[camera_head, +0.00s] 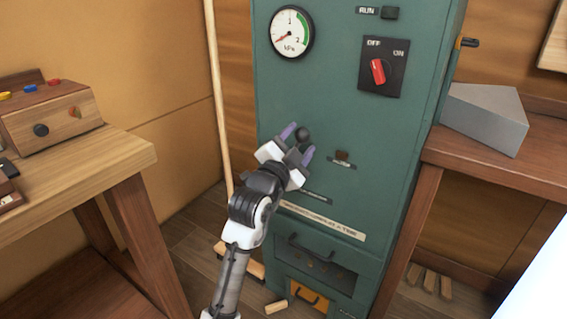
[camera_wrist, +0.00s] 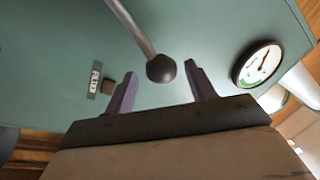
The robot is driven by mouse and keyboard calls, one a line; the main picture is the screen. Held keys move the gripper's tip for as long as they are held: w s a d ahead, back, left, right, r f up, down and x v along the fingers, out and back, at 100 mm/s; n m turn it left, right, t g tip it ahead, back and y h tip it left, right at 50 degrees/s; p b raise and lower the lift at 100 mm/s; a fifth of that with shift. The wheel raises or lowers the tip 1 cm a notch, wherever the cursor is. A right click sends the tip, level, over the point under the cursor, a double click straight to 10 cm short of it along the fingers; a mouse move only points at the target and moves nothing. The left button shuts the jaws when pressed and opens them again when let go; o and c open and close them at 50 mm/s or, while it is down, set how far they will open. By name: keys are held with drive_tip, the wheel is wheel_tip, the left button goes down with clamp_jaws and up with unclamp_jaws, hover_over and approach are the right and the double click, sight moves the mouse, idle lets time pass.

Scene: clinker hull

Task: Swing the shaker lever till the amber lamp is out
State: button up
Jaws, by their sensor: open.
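The shaker lever shows in the wrist view as a grey rod ending in a dark ball knob (camera_wrist: 161,69). In the head view the knob (camera_head: 303,135) is in front of the green cabinet, and its rod is hidden. My gripper (camera_head: 298,143) is open, with its purple fingers on either side of the knob. The wrist view shows gaps between the knob and both fingers (camera_wrist: 160,80).
The green cabinet (camera_head: 340,90) carries a kPa gauge (camera_head: 292,32), a red OFF/ON switch (camera_head: 378,72) and a dark RUN lamp (camera_head: 390,13). Wooden benches stand left (camera_head: 90,165) and right (camera_head: 500,165). A wooden pole (camera_head: 216,90) stands left of the cabinet.

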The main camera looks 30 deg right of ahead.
drive_tip(key=b+v, duration=0.1)
drive_tip(key=v, duration=1)
drive_tip(key=shift+b, duration=0.3)
